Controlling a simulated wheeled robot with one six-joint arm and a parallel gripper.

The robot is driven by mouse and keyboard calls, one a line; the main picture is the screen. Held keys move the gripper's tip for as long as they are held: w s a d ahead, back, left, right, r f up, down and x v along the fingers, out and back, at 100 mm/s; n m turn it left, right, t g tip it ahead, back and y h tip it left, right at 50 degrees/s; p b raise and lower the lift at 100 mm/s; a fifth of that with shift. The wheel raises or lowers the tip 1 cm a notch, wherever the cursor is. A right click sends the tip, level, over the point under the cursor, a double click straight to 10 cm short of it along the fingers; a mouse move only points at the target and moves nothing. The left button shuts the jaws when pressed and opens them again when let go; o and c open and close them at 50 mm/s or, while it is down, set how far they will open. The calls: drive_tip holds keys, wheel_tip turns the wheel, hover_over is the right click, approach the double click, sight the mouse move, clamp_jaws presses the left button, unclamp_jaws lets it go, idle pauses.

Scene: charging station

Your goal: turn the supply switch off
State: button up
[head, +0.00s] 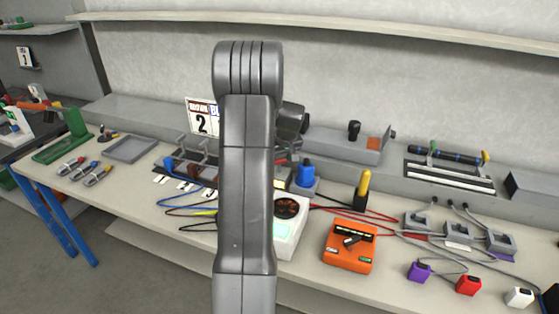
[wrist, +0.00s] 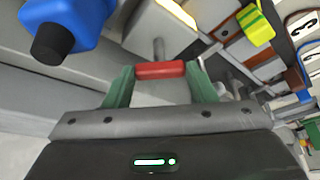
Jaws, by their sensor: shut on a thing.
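In the wrist view my gripper (wrist: 160,72) has its two green fingers closed on the ends of a short red handle (wrist: 160,69). A metal stem (wrist: 158,48) runs from the handle towards a light grey box (wrist: 160,22); this looks like the supply switch and its lever. Its on or off marking cannot be read. In the head view my arm stands in front of this spot and hides the fingers and most of the switch. Only a dark part of my wrist shows to the right of the arm.
A blue part with a black end (wrist: 75,25) is close on the left in the wrist view. In the head view a fan unit (head: 288,230), an orange meter (head: 350,246) and loose cables lie on the bench right of my arm. A grey tray (head: 131,149) stands left.

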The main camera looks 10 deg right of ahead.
drive_tip(key=n, duration=0.1)
drive_tip(key=n+y+b, duration=0.1)
drive_tip(key=n, duration=0.1)
drive_tip(key=n+b, duration=0.1)
drive_tip(key=shift+w+d+f+n+g+y, duration=0.1)
drive_tip(key=shift+d+n+g+y, duration=0.2)
drive_tip(key=shift+y, duration=0.1)
drive_tip(key=n+g+y+b, duration=0.1)
drive_tip(key=n, duration=0.3)
drive_tip(key=shift+w+d+n, duration=0.1)
drive_tip(key=shift+n, duration=0.3)
drive_tip(key=shift+g, duration=0.3)
drive_tip(key=o, duration=1)
drive_tip(key=v, duration=1.4)
drive_tip(key=shift+d, duration=0.15)
